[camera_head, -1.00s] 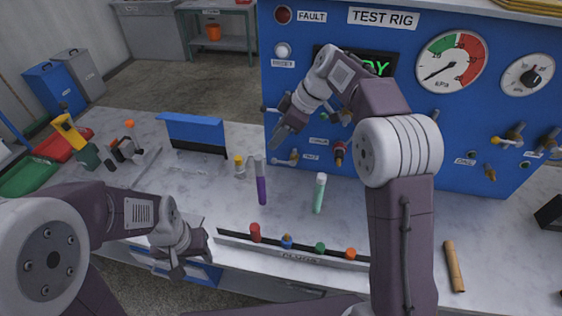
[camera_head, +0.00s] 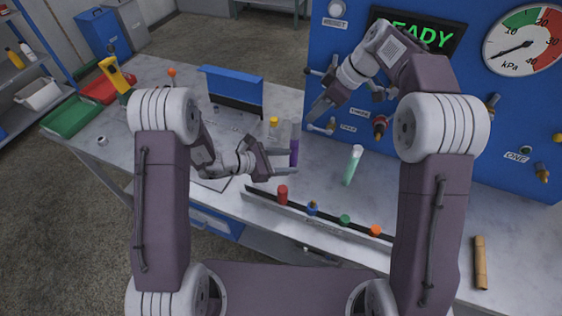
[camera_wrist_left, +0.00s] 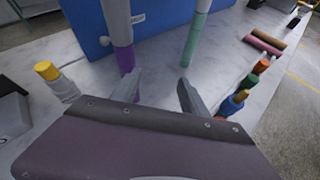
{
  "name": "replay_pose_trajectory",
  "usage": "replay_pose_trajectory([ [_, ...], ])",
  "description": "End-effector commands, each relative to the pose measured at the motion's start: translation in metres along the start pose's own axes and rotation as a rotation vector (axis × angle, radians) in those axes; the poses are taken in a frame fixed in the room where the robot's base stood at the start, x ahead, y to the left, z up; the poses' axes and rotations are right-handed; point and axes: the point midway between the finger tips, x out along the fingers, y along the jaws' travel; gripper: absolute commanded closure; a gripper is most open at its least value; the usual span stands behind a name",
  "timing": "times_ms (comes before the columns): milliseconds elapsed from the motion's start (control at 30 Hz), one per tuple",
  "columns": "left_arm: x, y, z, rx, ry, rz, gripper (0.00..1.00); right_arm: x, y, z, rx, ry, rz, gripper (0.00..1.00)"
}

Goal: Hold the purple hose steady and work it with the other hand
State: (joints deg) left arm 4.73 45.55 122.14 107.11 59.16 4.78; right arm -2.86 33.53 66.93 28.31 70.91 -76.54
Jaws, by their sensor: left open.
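The purple hose (camera_head: 294,153) hangs over the worktop, with a grey section above its purple lower end. It also shows in the left wrist view (camera_wrist_left: 126,60), just beyond the left-hand finger. My left gripper (camera_head: 289,161) is open, its fingers pointing right at the hose in the head view; nothing is between the fingers in the left wrist view (camera_wrist_left: 156,88). I cannot tell if a finger touches the hose. My right gripper (camera_head: 319,108) is up in front of the test rig, pointing down and left, above and right of the hose; its jaw opening is unclear.
A green hose (camera_head: 352,166) hangs to the right of the purple one. A rail (camera_head: 330,225) with several coloured caps lies along the front of the worktop. The blue test rig (camera_head: 480,110) stands behind.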

Motion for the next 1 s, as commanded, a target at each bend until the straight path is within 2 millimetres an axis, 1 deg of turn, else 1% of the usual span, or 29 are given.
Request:
replay_pose_trajectory([
  [33,0.008,0.017,-0.017,-0.077,-0.013,0.069,0.48,0.000,0.000,0.000,0.000,0.000,0.000,0.64],
  [100,0.017,0.032,-0.036,-0.149,-0.031,0.137,0.48,0.000,0.000,0.000,0.000,0.000,0.000,0.64],
  [200,0.026,0.036,-0.053,-0.201,-0.049,0.167,0.48,0.000,0.000,0.000,0.000,0.000,0.000,0.64],
  [300,0.029,0.038,-0.061,-0.224,-0.057,0.183,0.48,0.000,0.000,0.000,0.000,0.000,0.000,0.64],
  [467,0.032,0.039,-0.063,-0.229,-0.059,0.187,0.48,0.000,0.000,0.000,0.000,0.000,0.000,0.64],
  [533,0.038,0.040,-0.063,-0.227,-0.059,0.186,0.48,0.000,0.000,0.000,0.000,0.000,0.000,0.64],
  [567,0.043,0.040,-0.063,-0.227,-0.058,0.184,0.48,0.000,0.000,0.000,0.000,0.000,0.000,0.64],
  [800,0.090,0.048,-0.061,-0.226,-0.058,0.183,0.48,0.000,0.000,0.000,0.000,0.000,0.000,0.64],
  [900,0.105,0.051,-0.060,-0.226,-0.058,0.183,0.48,0.000,0.000,0.000,0.000,0.000,0.000,0.64],
  [1000,0.115,0.054,-0.060,-0.228,-0.057,0.185,0.48,0.000,0.000,0.000,0.000,0.000,0.000,0.64],
])
